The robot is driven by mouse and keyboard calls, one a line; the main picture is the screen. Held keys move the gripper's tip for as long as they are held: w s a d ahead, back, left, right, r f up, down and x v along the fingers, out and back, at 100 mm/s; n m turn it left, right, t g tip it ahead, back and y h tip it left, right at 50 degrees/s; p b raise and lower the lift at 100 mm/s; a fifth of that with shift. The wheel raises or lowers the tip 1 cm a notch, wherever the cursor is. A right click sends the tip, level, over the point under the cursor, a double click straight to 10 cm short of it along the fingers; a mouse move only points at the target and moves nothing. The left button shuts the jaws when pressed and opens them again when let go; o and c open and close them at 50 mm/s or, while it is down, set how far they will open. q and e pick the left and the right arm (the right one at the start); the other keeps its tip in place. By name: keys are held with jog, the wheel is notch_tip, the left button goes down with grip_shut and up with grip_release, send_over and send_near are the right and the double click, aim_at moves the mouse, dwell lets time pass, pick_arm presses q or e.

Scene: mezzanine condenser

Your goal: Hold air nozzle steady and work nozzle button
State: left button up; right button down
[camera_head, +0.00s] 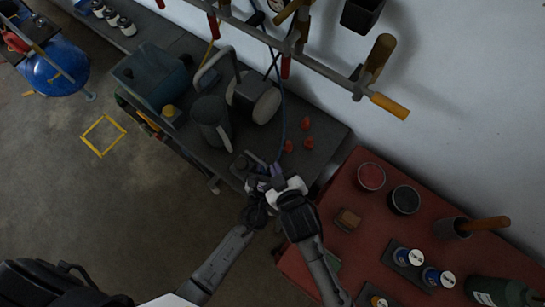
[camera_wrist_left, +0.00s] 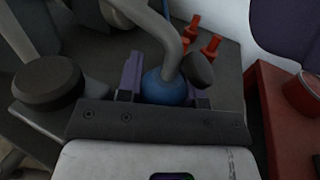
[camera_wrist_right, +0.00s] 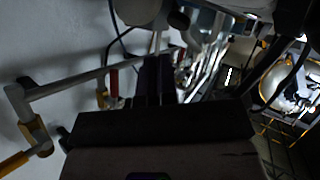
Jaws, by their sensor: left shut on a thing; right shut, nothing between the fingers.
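The air nozzle (camera_wrist_left: 165,86) has a blue rounded body and a curved grey tube in the left wrist view. My left gripper (camera_wrist_left: 168,90) is shut on the blue body, with a purple finger on each side. A dark rounded piece (camera_wrist_left: 201,70) sits beside the tube; I cannot tell whether it is the button. My right gripper (camera_wrist_right: 156,82) is shut and empty, its purple fingers together. In the head view both hands are close together at the bench's front right corner, and they largely hide the nozzle.
The grey bench (camera_head: 325,138) holds a grey jug (camera_head: 211,122), a blue-grey bin (camera_head: 151,77) and small red-orange pieces (camera_head: 306,124). A blue hose (camera_head: 283,112) runs down to the hands. A red table (camera_head: 330,240) with tins stands at right. A clamp rail (camera_head: 330,67) hangs above.

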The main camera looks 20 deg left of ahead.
jog(key=shift+w+a+f, duration=0.1)
jog(key=shift+a+f, duration=0.35)
jog(key=shift+f, duration=0.3)
dwell(1.2)
jog(key=shift+d+r, duration=0.5)
jog(key=shift+r, duration=0.25)
jog(key=shift+r, duration=0.1)
jog(key=shift+s+d+r, duration=0.1)
jog(key=shift+d+r, duration=0.3)
jog(key=shift+r, duration=0.3)
jog(key=shift+s+d+r, duration=0.15)
jog(key=shift+d+r, duration=0.25)
jog(key=shift+r, duration=0.3)
jog(key=shift+s+d+r, duration=0.1)
jog(key=shift+d+r, duration=0.3)
jog(key=shift+r, duration=0.3)
dwell(1.3)
jog(key=d+r, duration=0.2)
jog(key=r, duration=0.1)
jog(key=shift+s+r, duration=0.15)
jog(key=shift+s, duration=0.05)
jog(key=shift+a, duration=0.15)
